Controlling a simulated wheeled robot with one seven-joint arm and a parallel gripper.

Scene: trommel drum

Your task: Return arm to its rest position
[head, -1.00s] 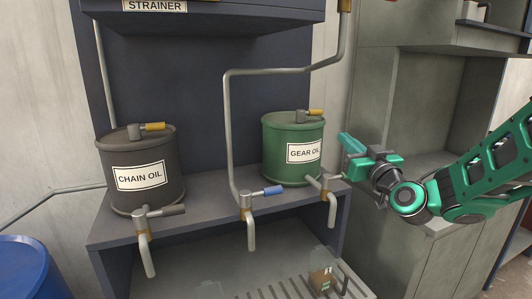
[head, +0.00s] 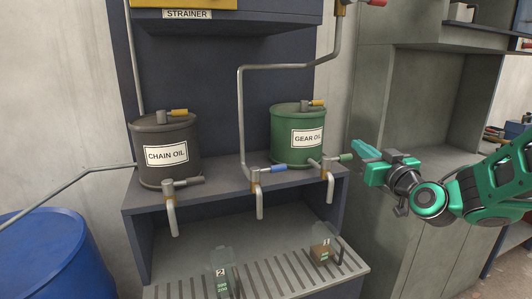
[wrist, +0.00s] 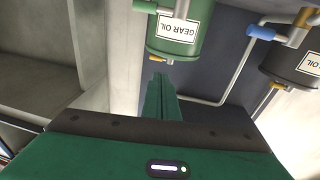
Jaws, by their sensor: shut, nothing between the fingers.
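My arm reaches in from the right edge in the head view. My gripper (head: 360,150) is shut and empty, pointing left toward the green gear oil drum (head: 297,140). The fingertips are to the right of the drum, close to the green-handled tap (head: 328,172) in the picture; I cannot tell whether they touch it. In the wrist view, the shut green fingers (wrist: 160,92) point toward the upside-down gear oil drum (wrist: 180,32), with nothing between them.
A dark chain oil drum (head: 165,150) and a blue-handled tap (head: 262,175) stand on the shelf at left. Below, a slatted grate (head: 270,280) holds containers marked 1 and 2. A blue barrel (head: 50,260) stands at lower left. A grey cabinet (head: 395,100) is behind my gripper.

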